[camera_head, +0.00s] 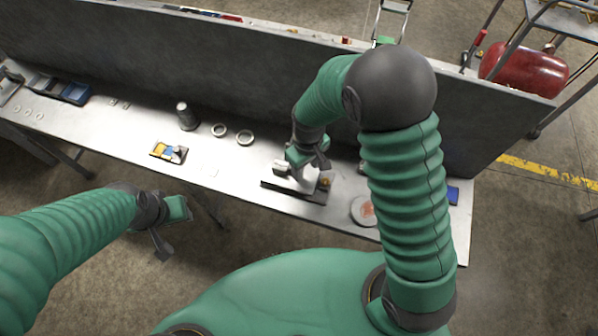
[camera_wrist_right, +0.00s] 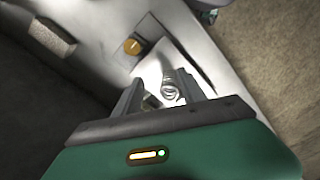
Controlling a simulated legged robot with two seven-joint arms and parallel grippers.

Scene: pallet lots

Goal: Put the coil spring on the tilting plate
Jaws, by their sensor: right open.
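The coil spring (camera_wrist_right: 171,84) is a pale metal coil in the right wrist view, between the fingers of my right gripper (camera_wrist_right: 158,80). It appears to be over or on a bright white surface that looks like the tilting plate (camera_wrist_right: 151,70); contact is unclear. In the head view my right gripper (camera_head: 303,174) is low over the bench at the plate's dark base (camera_head: 280,188), and the spring cannot be made out there. My right gripper is open. My left gripper (camera_head: 172,226) hangs in front of the bench, its fingers apart and empty.
An orange knob (camera_wrist_right: 132,46) sits beside the plate. A tall grey panel (camera_head: 200,60) runs behind.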

